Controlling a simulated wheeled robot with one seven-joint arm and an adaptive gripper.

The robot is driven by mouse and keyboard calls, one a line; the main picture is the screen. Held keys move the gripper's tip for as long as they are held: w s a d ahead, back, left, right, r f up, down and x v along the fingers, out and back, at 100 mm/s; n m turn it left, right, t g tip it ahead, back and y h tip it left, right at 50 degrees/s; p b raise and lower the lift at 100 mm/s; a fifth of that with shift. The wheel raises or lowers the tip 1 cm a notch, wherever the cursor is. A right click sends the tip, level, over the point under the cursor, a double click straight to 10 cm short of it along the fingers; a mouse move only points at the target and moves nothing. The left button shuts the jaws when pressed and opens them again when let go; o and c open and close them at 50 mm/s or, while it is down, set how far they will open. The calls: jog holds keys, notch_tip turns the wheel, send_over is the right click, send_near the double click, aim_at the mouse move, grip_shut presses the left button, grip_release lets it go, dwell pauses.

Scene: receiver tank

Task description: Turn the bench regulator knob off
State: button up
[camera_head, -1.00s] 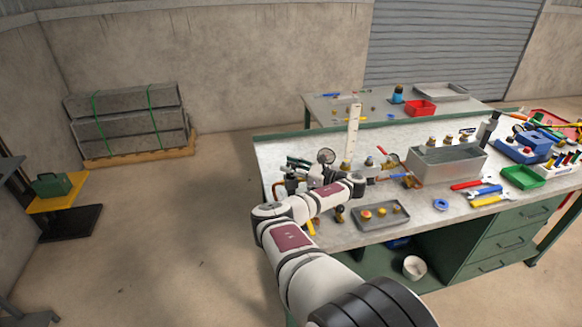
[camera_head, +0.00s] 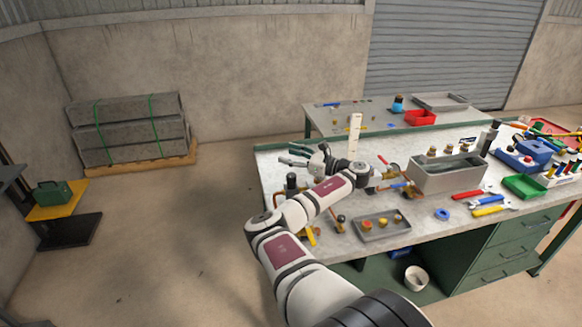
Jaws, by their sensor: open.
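A brass fitting with a dark top (camera_head: 291,184) stands near the bench's left edge, left of my forearm. It may be part of the bench regulator, but the knob and its setting are too small to tell. My arm crosses in front of this area and hides part of it. I cannot see contact between my gripper and any fitting.
The bench (camera_head: 400,243) has a grey tray (camera_head: 383,236) with small fittings right of my arm. A metal bin (camera_head: 445,181), wrenches (camera_head: 487,200) and a green tray (camera_head: 524,187) stand further right. A second table (camera_head: 330,114) is behind.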

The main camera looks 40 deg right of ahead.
jog(key=shift+r, duration=0.65)
jog(key=shift+w, duration=0.1)
